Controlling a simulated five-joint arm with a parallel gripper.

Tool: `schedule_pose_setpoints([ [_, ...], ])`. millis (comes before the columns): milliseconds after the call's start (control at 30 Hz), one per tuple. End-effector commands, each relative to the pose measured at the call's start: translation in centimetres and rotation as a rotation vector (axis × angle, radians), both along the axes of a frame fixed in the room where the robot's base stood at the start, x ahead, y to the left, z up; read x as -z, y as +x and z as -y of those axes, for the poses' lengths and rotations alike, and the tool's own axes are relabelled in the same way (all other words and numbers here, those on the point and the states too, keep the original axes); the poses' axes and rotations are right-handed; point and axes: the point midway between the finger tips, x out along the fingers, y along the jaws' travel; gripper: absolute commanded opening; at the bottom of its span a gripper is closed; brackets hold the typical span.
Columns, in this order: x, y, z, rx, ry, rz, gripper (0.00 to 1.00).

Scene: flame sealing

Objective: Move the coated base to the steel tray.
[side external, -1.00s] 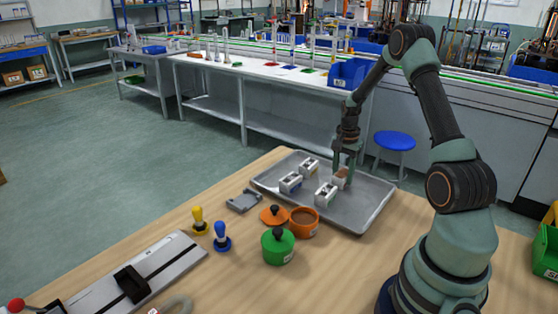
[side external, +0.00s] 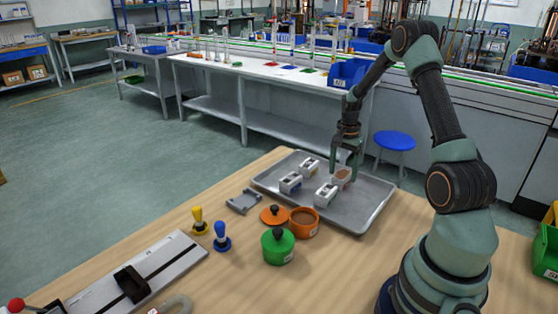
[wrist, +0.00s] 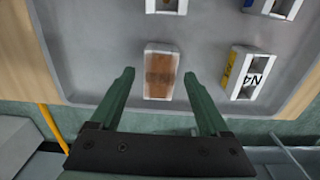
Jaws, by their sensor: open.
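The coated base (side external: 342,175), a small block with a brown top and white sides, sits on the grey steel tray (side external: 355,215) near its far right part. In the wrist view the base (wrist: 160,75) lies on the tray (wrist: 95,60) between and beyond the fingertips. My gripper (side external: 345,172) is open over the tray beside the base, with a finger on each side and a visible gap from the block in the wrist view. Its exact height above the tray is hard to tell.
Several white blocks share the tray, one at its front middle (side external: 325,193) and one at the left (side external: 290,182). An orange pot (side external: 304,223), a green pot (side external: 278,246) and yellow and blue stamps stand on the wooden table. The tray's right front is clear.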

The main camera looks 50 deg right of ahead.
Motion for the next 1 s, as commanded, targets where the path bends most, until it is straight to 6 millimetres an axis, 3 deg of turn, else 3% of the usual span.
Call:
schedule_pose_setpoints([
  [400,-8.3,0.0,0.0,0.000,-0.003,0.003,0.79],
  [667,-10.6,0.1,-0.3,-0.011,-0.003,0.003,0.79],
  [833,-13.4,1.2,-3.6,-0.157,-0.036,0.039,0.79],
  [1000,-17.5,2.1,-10.3,-0.452,-0.100,0.109,0.79],
])
